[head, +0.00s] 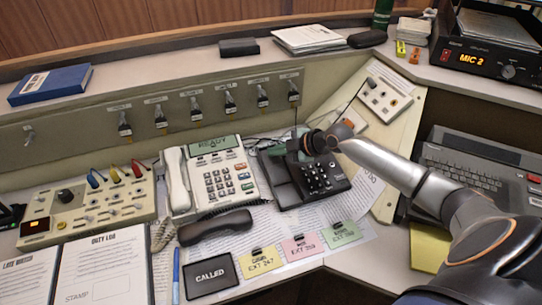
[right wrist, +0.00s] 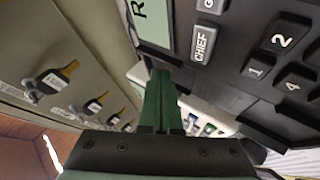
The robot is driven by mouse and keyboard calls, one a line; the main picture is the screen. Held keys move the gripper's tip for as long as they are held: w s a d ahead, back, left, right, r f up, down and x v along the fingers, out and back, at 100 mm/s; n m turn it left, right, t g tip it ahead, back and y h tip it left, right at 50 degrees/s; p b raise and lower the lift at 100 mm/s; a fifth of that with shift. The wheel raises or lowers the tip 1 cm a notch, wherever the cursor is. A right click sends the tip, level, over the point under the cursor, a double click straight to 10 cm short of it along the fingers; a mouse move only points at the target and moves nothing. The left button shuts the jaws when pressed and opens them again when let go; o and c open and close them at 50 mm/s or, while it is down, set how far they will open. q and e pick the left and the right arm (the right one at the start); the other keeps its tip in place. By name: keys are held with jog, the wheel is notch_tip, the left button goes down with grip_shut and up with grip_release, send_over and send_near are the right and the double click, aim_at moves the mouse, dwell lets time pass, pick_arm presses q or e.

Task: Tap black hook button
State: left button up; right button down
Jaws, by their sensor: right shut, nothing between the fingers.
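The black phone (head: 322,180) sits on the desk in the head view, its keypad facing up. Its keys, including one marked CHIEF (right wrist: 203,43), fill the upper right of the right wrist view. My right gripper (head: 274,150) is shut and empty over the phone's upper left part. Its green fingers (right wrist: 160,98) reach close to the phone body in the right wrist view; I cannot tell whether they touch. I cannot make out the black hook button; the gripper may cover it. A black handset (head: 214,227) lies off the cradle on the desk. My left gripper is not seen.
A white phone (head: 225,178) stands left of the black phone. A panel with several hanging keys (head: 160,116) rises behind. Clipped notes (head: 300,247) lie in front. A sloped panel (head: 385,95) and a keyboard unit (head: 480,160) are at the right.

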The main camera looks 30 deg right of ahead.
aim_at(277, 161)
jog(key=shift+f, duration=0.3)
jog(key=shift+s+f, duration=0.1)
dwell(0.4)
jog(key=shift+r, duration=0.3)
jog(key=shift+r+p, duration=0.55)
jog(key=shift+r, duration=0.25)
jog(key=r+p, duration=0.4)
jog(key=r, duration=0.1)
jog(key=shift+s+a+p, duration=0.1)
jog(key=shift+s+p, duration=0.25)
jog(key=shift+f, duration=0.1)
